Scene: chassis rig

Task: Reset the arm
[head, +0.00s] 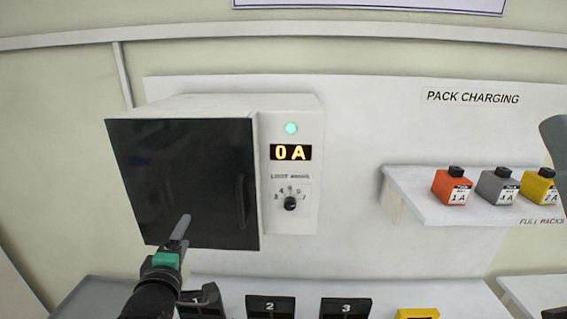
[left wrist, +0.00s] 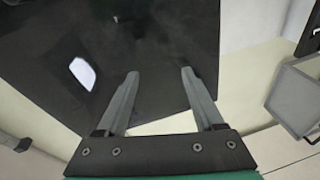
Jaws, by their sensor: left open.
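My left gripper (head: 183,236) is in front of the lower part of a black cabinet door (head: 180,170) in the head view. In the left wrist view the two grey fingers (left wrist: 160,76) stand apart with nothing between them. The dark door panel (left wrist: 150,35) lies beyond the fingertips, and I cannot tell how far off it is. The door looks shut, with a handle (head: 240,200) near its right edge. My right gripper is not in view.
Orange (head: 452,188), grey (head: 497,188) and yellow (head: 539,188) packs stand on a shelf (head: 425,205). Numbered plates 2 (head: 270,306) and 3 (head: 345,307) sit below.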

